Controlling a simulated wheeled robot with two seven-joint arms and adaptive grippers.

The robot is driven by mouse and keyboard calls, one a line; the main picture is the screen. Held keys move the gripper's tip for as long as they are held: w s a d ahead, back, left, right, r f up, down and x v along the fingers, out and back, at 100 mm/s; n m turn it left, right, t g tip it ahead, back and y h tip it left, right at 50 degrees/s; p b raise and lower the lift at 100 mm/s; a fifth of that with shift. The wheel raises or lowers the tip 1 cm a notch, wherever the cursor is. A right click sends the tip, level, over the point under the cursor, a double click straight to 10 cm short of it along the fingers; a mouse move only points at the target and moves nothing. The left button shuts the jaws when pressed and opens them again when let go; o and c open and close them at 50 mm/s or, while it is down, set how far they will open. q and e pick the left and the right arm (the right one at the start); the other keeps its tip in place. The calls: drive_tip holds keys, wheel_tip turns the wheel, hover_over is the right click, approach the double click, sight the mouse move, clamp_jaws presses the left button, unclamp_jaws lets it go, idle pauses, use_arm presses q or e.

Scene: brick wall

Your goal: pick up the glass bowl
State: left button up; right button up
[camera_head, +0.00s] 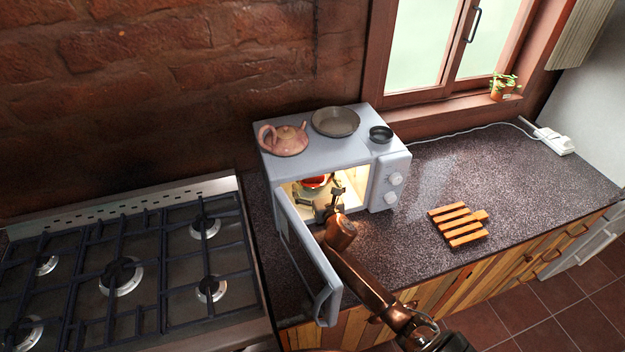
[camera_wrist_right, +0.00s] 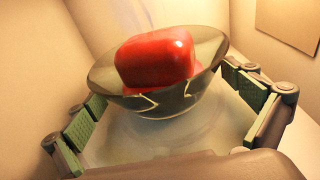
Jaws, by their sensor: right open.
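The glass bowl (camera_wrist_right: 130,105) sits on a round glass plate (camera_wrist_right: 200,140) inside the lit microwave (camera_head: 315,140). A red block-like item (camera_wrist_right: 157,57) lies in the bowl and rises above its rim; it also shows as a small red patch in the head view (camera_head: 315,181). My right gripper (camera_head: 328,197) reaches through the microwave's open door. In the right wrist view its green-padded fingers (camera_wrist_right: 168,103) are spread wide, one on each side of the bowl, and hold nothing. Whether the right finger touches the bowl is unclear. My left gripper is not in view.
The microwave door (camera_head: 307,260) stands open to the front left. A pink teapot (camera_head: 284,140), a grey plate (camera_head: 335,121) and a small dark bowl (camera_head: 381,133) stand on the microwave. A wooden trivet (camera_head: 459,226) lies on the counter; a stove (camera_head: 130,270) is left.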

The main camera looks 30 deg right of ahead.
drive_tip(key=shift+x, duration=0.8)
drive_tip(key=shift+w+d+f, duration=0.1)
drive_tip(key=shift+w+d, duration=0.05)
drive_tip(key=shift+w, duration=0.35)
drive_tip(key=c, duration=1)
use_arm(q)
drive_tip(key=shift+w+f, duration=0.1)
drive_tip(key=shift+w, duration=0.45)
use_arm(e)
drive_tip(key=shift+c, duration=0.8)
drive_tip(key=shift+r, duration=0.25)
